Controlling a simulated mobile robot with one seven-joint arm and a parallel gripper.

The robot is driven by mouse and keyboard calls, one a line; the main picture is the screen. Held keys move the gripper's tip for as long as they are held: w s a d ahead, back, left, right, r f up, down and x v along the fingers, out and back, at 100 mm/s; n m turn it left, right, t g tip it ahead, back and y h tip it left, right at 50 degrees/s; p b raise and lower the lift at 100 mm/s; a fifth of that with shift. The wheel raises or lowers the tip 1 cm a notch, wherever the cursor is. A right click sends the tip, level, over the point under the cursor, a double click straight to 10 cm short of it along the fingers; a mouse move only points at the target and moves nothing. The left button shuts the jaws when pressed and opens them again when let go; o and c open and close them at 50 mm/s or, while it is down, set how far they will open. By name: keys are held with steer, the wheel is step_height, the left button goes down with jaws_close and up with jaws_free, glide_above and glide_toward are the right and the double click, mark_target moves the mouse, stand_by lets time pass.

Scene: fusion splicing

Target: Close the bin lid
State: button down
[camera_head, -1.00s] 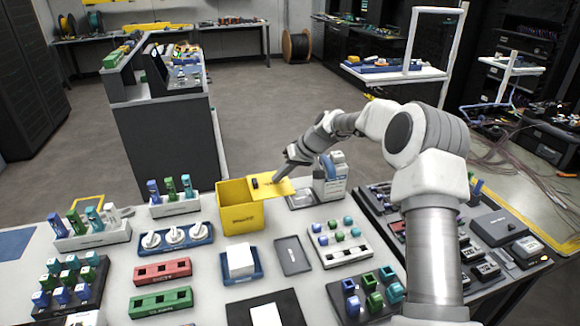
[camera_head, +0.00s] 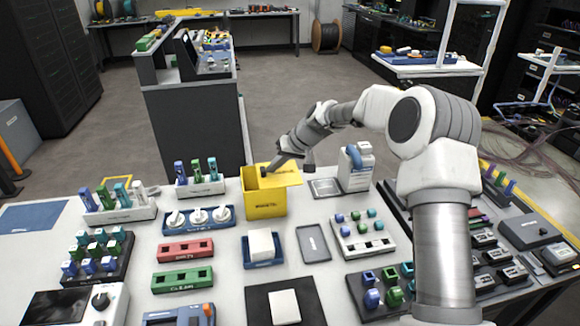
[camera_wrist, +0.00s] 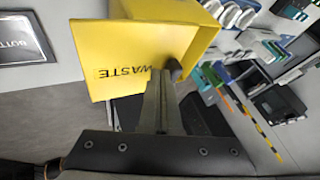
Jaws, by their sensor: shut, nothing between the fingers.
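The yellow waste bin (camera_head: 265,206) stands on the white table, with its printed label facing the camera.
A blue tray with white knobs (camera_head: 199,218) is left of the bin. A rack of coloured tubes (camera_head: 203,186) stands behind it.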

steer(key=a, duration=0.2)
steer(key=s+a, duration=0.1)
steer(key=a, duration=0.2)
steer(key=shift+s+a, duration=0.1)
steer(key=p+v, duration=0.1)
steer(key=v, duration=1.6)
steer(key=s+d+r+m+t+h+p, duration=0.15)
steer(key=s+d+r, duration=0.3)
steer(key=s, duration=0.45)
steer(key=s+d+r+g+h+p, duration=0.1)
steer(key=s+d+r+h+p, duration=0.3)
steer(key=s, duration=0.6)
steer(key=s+d+m+t, duration=0.1)
steer(key=s+d, duration=0.2)
steer(key=s, duration=0.5)
steer(key=s+d+r+m+h+p, duration=0.1)
steer(key=s+d, duration=0.2)
steer(key=s, duration=0.6)
steer(key=shift+d+t, duration=0.2)
steer(key=shift+t, duration=0.15)
steer(key=shift+a, duration=0.15)
